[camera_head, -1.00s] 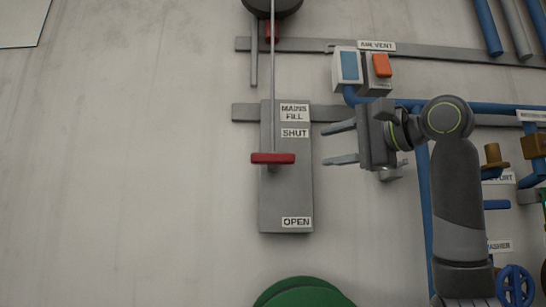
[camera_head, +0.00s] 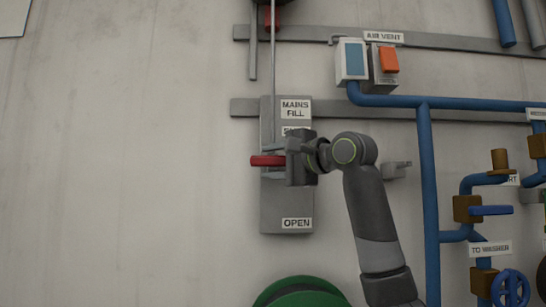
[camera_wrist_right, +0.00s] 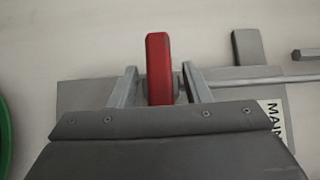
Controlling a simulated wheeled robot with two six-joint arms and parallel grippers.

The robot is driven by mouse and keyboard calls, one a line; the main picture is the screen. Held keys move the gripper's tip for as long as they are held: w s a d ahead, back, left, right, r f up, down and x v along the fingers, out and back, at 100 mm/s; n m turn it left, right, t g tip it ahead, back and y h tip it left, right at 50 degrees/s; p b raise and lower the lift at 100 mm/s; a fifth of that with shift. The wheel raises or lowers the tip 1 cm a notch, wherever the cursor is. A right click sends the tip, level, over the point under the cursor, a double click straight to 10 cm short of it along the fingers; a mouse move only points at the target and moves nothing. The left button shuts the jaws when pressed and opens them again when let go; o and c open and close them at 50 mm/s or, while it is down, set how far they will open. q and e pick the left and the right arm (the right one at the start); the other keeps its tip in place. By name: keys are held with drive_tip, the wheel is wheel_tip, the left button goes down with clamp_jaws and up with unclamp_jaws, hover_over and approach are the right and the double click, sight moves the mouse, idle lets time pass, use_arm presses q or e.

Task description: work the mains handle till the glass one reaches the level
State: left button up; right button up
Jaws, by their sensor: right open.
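The mains handle is a red bar (camera_head: 264,161) on a grey panel (camera_head: 285,205) labelled MAINS FILL and OPEN in the head view. The SHUT label is mostly hidden behind my right gripper. My right gripper (camera_head: 277,162) is at the handle from the right, its jaws around it, one finger above and one below. In the right wrist view the red handle (camera_wrist_right: 159,68) stands between the two fingers of the gripper (camera_wrist_right: 160,85), with a gap at least on the left side. The gripper is open. My left gripper is not in view. I cannot identify a glass with a level.
A vertical rod (camera_head: 273,75) runs up from the handle. The AIR VENT box with an orange switch (camera_head: 389,60) is above right. Blue pipes (camera_head: 427,180) and valves stand at the right. A green round thing (camera_head: 300,292) is below. The wall at left is bare.

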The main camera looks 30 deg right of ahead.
sight(273, 156)
clamp_jaws()
wheel_tip(273, 156, up, 4)
drive_tip(key=p, duration=0.2)
drive_tip(key=shift+r+p, duration=0.2)
drive_tip(key=shift+p, duration=0.2)
drive_tip(key=shift+s, duration=0.15)
drive_tip(key=shift+c, duration=0.2)
unclamp_jaws()
drive_tip(key=shift+o, duration=0.2)
